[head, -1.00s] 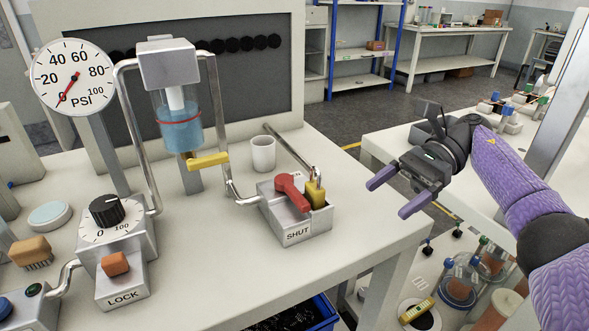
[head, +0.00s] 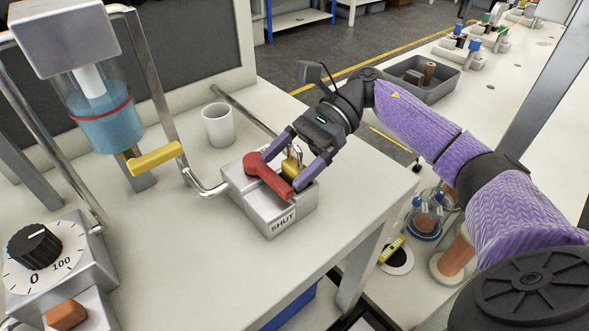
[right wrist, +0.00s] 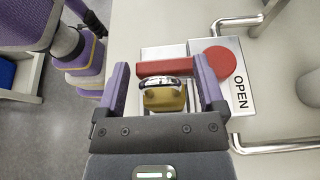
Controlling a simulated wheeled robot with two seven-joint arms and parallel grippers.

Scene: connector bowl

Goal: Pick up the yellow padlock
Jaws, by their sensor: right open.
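The yellow padlock (head: 291,168) has a silver shackle and sits on the metal valve block (head: 262,205), beside the red lever (head: 268,177). My right gripper (head: 281,169) is open, with its purple fingers on either side of the padlock. In the right wrist view the padlock (right wrist: 165,97) lies between the two fingertips (right wrist: 163,85), with a gap on each side. The red lever (right wrist: 185,64) lies just beyond it. The padlock's lower part is partly hidden in the head view. My left gripper is not in view.
A white mug (head: 218,125) stands behind the block. A bent metal pipe (head: 205,188) joins the block's left side. A yellow handle (head: 155,159) is under the blue-liquid cylinder (head: 104,122).

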